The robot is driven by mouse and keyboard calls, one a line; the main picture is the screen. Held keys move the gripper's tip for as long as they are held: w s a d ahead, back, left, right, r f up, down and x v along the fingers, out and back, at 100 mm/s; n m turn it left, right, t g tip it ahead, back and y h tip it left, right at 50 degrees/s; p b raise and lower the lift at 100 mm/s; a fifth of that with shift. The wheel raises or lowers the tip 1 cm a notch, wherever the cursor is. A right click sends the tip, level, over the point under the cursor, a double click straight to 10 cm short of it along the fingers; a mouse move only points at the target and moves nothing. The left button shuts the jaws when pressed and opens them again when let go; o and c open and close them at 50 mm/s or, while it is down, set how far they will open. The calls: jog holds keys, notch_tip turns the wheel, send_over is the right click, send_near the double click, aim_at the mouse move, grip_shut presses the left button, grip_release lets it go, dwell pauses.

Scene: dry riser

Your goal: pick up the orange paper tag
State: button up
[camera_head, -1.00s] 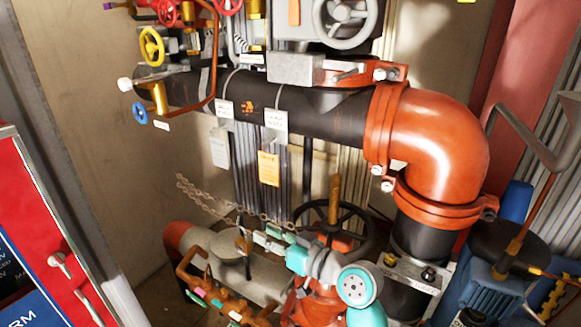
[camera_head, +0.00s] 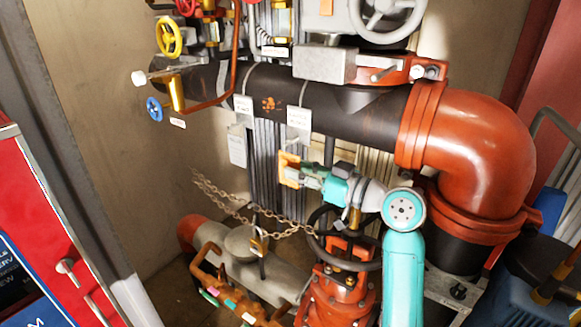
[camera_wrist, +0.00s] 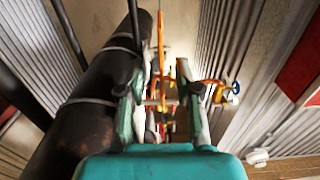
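An orange paper tag (camera_head: 284,166) hangs below the dark horizontal pipe in the head view, near the pale tags. My gripper (camera_head: 299,173) is at it, and its fingers hide part of the tag. In the wrist view the two fingers of my gripper (camera_wrist: 162,92) stand apart.
The dark pipe (camera_head: 340,107) runs just above my gripper, with white tags (camera_head: 299,120) hanging from it. A chain (camera_head: 235,213) sags below left. A red elbow (camera_head: 480,145) stands at right. A red panel (camera_head: 35,225) is at left. Open space lies before the back wall.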

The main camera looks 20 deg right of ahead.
aim_at(280, 163)
jog(key=shift+x, duration=2.65)
jog(key=shift+s+a+r, duration=0.1)
grip_shut()
